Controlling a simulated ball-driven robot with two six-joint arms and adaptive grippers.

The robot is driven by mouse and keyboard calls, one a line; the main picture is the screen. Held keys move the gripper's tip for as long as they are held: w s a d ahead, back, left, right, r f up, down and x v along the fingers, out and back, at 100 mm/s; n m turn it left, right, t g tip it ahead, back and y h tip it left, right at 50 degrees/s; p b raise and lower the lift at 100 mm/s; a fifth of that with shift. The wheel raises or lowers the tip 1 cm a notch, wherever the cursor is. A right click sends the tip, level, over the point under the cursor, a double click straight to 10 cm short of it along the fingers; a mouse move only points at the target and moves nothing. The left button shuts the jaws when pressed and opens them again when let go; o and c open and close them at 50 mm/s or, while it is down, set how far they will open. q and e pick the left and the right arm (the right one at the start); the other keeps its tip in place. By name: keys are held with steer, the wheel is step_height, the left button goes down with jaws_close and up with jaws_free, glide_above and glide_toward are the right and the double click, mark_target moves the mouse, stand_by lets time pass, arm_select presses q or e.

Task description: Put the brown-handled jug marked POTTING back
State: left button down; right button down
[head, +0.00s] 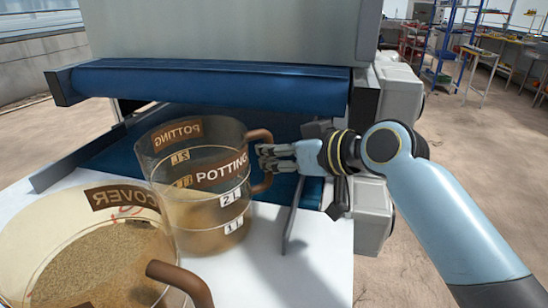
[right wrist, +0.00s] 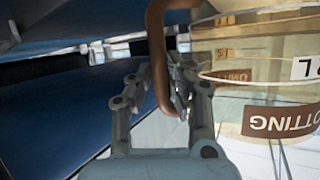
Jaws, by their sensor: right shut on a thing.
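The clear jug marked POTTING (head: 208,212) is upright in the head view, over the white surface beside the blue belt. It holds brown material low down and bears level marks. I cannot tell whether its base touches the surface. My right gripper (head: 265,158) is shut on its brown handle (head: 268,180), on the jug's right side. In the right wrist view the handle (right wrist: 157,45) runs between the fingers (right wrist: 172,85), and the jug (right wrist: 235,65) shows upside down at the right. My left gripper is not in view.
A second clear jug marked COVER (head: 125,215), with brown granules and a brown handle (head: 180,280), stands close in front at the left. The white surface (head: 315,260) is clear at the right. Behind are a blue belt (head: 115,155), a blue roller (head: 210,88) and a grey housing (head: 220,30).

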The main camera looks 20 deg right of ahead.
steer(key=shift+f, duration=0.25)
steer(key=c, duration=1.3)
jaws_free()
steer(key=p+v, duration=0.1)
steer(key=v, duration=1.1)
steer(key=shift+r, duration=0.15)
